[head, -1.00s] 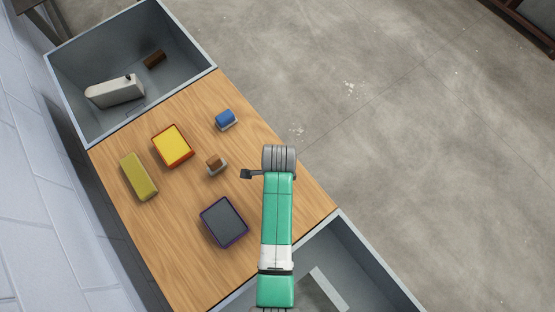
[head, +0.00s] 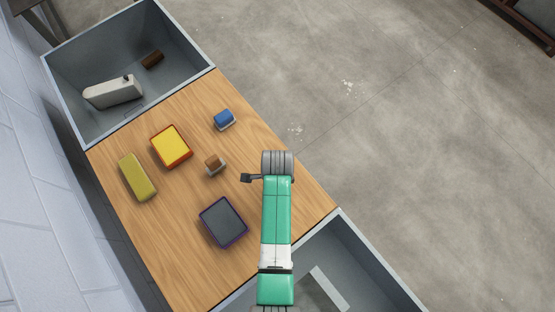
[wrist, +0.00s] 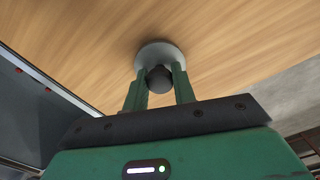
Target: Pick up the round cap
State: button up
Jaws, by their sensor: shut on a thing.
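The round cap (wrist: 160,49) is a pale grey disc with a dark round knob (wrist: 159,78), seen in the wrist view against the wooden table. My gripper (wrist: 160,80) has its two green fingers on either side of the knob, shut on it. The disc lies just beyond the fingertips. I cannot tell whether the disc touches the tabletop or hangs just above it. In the head view my arm hides both the cap and the gripper's fingers.
The wooden table (head: 180,230) holds a yellow block (head: 137,177), an orange-rimmed yellow box (head: 171,146), a purple-rimmed grey box (head: 223,222), a blue piece (head: 224,119) and a brown piece (head: 214,164). Grey bins adjoin it at the upper left (head: 178,105) and lower right (head: 375,265).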

jog(key=r, duration=0.3)
jog(key=shift+s+d+r, duration=0.1)
jog(key=shift+s+r, duration=0.15)
jog(key=shift+s, duration=0.15)
jog(key=s+d, duration=0.1)
jog(key=s, duration=0.4)
jog(key=s+d+r, duration=0.1)
jog(key=s, duration=0.4)
jog(key=s+d+p, duration=0.1)
jog(key=s, duration=0.3)
jog(key=shift+s+d+r, duration=0.15)
jog(key=shift+s+d, duration=0.05)
jog(key=shift+s, duration=0.2)
